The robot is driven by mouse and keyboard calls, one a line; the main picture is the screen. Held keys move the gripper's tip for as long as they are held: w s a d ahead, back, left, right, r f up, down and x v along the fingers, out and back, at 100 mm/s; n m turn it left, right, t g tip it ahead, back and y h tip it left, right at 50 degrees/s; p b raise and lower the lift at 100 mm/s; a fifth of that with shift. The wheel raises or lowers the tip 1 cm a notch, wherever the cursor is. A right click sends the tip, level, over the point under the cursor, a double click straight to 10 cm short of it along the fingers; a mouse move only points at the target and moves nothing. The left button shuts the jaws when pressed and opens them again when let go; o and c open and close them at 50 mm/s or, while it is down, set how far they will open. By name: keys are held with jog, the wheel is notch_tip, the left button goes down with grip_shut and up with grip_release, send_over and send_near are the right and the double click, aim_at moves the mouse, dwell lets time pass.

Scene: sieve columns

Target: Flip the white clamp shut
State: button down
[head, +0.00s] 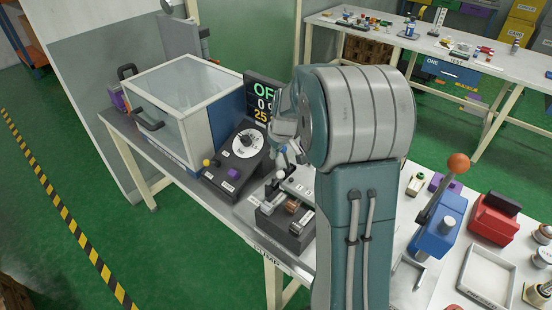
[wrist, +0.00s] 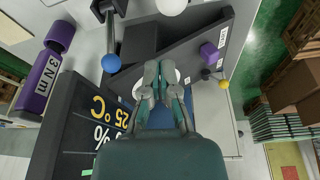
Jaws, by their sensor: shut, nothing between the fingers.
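A white ball knob (head: 281,175), which looks like the handle end of the white clamp, shows beside a dark fixture block (head: 287,218) on the bench. The ball (wrist: 172,4) also shows at the top edge of the wrist view, cut off by the frame. The rest of the clamp is too small or hidden to tell its position. My gripper (head: 290,153) is above the bench near the dial box, partly hidden by my arm. In the wrist view my gripper (wrist: 158,66) is shut and empty, with its fingers over the white dial.
A dial box (head: 237,160) carries a yellow ball and a purple knob. A blue ball on a dark lever (wrist: 111,62) is left of the fingertips. A dark display (head: 262,100) and a glass-sided cabinet (head: 185,95) stand close by. A blue press (head: 436,235) is at right.

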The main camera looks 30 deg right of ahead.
jog(key=s+r, duration=0.2)
jog(key=s+d+r, duration=0.1)
jog(key=s, duration=0.1)
jog(key=s+r, duration=0.2)
jog(key=s, duration=0.1)
jog(key=shift+d+r, duration=0.25)
jog(key=shift+r, duration=0.05)
jog(key=shift+d, duration=0.15)
jog(key=s+a+r+t, duration=0.1)
jog(key=s+a+r, duration=0.6)
jog(key=a, duration=0.3)
jog(key=s+a+m, duration=0.1)
jog(key=s+a, duration=0.3)
jog(key=s, duration=0.2)
jog(key=s+a+r+m+t, duration=0.1)
jog(key=s+a, duration=0.2)
jog(key=s, duration=0.4)
jog(key=shift+s+a, duration=0.15)
jog(key=shift+a, duration=0.2)
jog(key=shift+d, duration=0.1)
